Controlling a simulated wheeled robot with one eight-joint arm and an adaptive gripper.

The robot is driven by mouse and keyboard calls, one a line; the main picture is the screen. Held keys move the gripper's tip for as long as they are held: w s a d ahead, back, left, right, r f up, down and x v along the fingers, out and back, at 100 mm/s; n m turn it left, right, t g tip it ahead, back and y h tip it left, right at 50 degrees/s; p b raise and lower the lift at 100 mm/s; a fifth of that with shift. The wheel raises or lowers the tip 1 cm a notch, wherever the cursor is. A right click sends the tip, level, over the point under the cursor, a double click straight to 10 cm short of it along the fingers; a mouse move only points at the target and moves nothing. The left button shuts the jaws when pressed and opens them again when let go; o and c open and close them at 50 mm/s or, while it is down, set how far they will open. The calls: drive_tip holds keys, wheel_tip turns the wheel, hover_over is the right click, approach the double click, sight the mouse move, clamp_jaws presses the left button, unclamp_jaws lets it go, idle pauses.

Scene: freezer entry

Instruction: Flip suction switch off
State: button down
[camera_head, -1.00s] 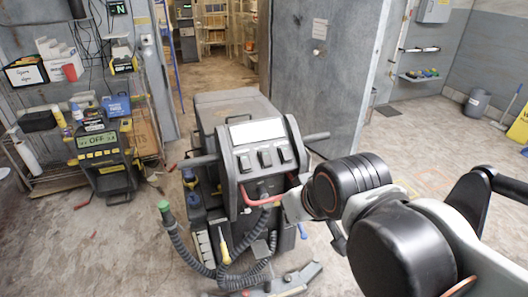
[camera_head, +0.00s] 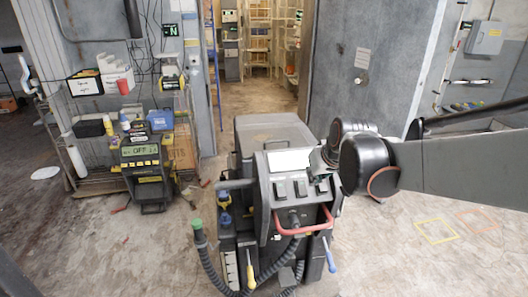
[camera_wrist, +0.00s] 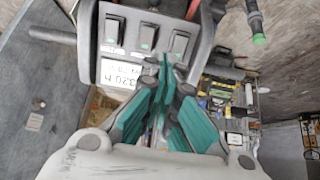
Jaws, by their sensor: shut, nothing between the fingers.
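The floor-cleaning machine (camera_head: 262,215) stands in the middle of the head view. Its sloped panel has a white display and three dark rocker switches: left (camera_head: 280,190), middle (camera_head: 300,187) and right (camera_head: 321,185). In the wrist view the panel appears turned over, with the switches (camera_wrist: 115,27), (camera_wrist: 148,36) and (camera_wrist: 180,44) in a row, each with a green mark. Their labels are too small to read, so I cannot tell which is suction. My gripper (camera_wrist: 166,64) has teal-padded fingers, shut and empty, close to the panel by the display. Contact is unclear. In the head view my arm hides the fingers.
A red bar (camera_head: 303,229) curves below the panel, and a grey hose (camera_head: 210,258) hangs at the machine's left. A cart (camera_head: 95,184) with boxes and a yellow-black device reading OFF (camera_head: 142,160) stands left. Floor at right is open.

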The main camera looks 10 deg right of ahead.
sight(303, 189)
drive_tip(key=shift+w+d+f, duration=1.3)
drive_tip(key=shift+d, duration=0.05)
drive_tip(key=b+x, duration=0.4)
drive_tip(key=x, duration=0.9)
drive_tip(key=shift+w+d+r+b, duration=0.1)
drive_tip(key=shift+w+b, duration=0.15)
drive_tip(key=shift+b, duration=0.05)
drive_tip(key=shift+w+f, duration=0.25)
drive_tip(key=shift+w, duration=0.1)
